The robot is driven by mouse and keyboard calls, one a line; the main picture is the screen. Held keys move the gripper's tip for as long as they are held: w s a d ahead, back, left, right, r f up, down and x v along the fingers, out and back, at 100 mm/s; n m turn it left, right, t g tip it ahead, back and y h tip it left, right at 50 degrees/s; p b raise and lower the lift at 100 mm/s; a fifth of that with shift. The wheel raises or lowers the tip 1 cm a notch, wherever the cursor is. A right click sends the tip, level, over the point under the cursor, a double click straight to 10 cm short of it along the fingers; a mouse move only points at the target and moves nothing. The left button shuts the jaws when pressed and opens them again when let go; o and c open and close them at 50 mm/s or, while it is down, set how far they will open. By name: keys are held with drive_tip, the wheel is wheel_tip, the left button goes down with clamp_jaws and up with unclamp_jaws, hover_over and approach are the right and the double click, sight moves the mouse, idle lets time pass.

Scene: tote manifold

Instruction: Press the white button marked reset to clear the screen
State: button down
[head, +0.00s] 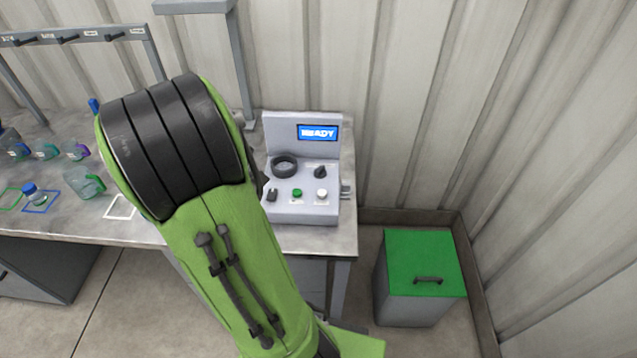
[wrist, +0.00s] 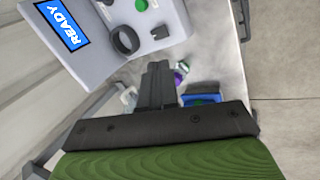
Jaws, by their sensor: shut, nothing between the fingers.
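The grey control unit (head: 303,211) stands on the bench in the head view, and part of it shows at the upper left of the wrist view (wrist: 95,60). Its blue screen (head: 318,132) reads READY, also in the wrist view (wrist: 62,25). The white button (head: 321,194) is at the panel's lower right, right of a green button (head: 297,193). I cannot make out the white button in the wrist view. My gripper (wrist: 158,68) is shut and empty, apart from the panel in the picture. In the head view my arm mostly hides it.
The panel also carries a black ring (head: 284,166), a black knob (head: 320,172) and a black switch (head: 272,195). Several bottles, including a green-tinted one (head: 84,182), stand on the bench at left. A grey bin with a green lid (head: 421,258) stands on the floor at right.

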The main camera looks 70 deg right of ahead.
drive_tip(key=s+d+f+g+p, duration=0.2)
drive_tip(key=s+d+g, duration=0.1)
drive_tip(key=s+d, duration=0.35)
drive_tip(key=n+g+h, duration=0.1)
drive_tip(key=n+g, duration=0.1)
drive_tip(key=g, duration=0.1)
hover_over(319, 195)
wheel_tip(319, 195, down, 2)
drive_tip(key=shift+s+d+p, duration=0.1)
drive_tip(key=shift+p, duration=0.3)
wheel_tip(319, 195, down, 9)
drive_tip(key=b, duration=0.7)
idle(0.6)
drive_tip(key=shift+f+b, duration=0.35)
